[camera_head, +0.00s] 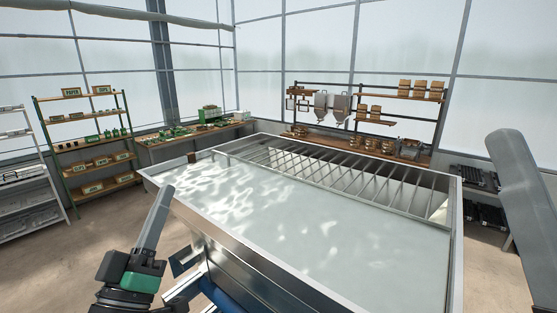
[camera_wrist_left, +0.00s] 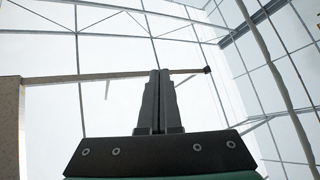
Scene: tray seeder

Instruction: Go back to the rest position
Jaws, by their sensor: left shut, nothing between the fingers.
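My left gripper (camera_head: 167,189) is at the lower left of the head view, with its fingers pointing up. It is shut with nothing between the fingers. It is in front of the near left side of the large metal basin (camera_head: 217,241), and I cannot tell the gap between them. In the left wrist view the two fingers (camera_wrist_left: 160,73) are pressed together, pointing toward the roof. A grey link of my right arm stands at the right edge of the head view. My right gripper is not in view.
The basin has a pale, bare surface and a slatted metal rack (camera_head: 345,180) along its far side. A green shelf (camera_head: 85,145) and a pale shelf (camera_head: 25,190) stand at the left. Wooden shelves (camera_head: 395,97) stand behind. Bare floor (camera_head: 105,222) lies left of the basin.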

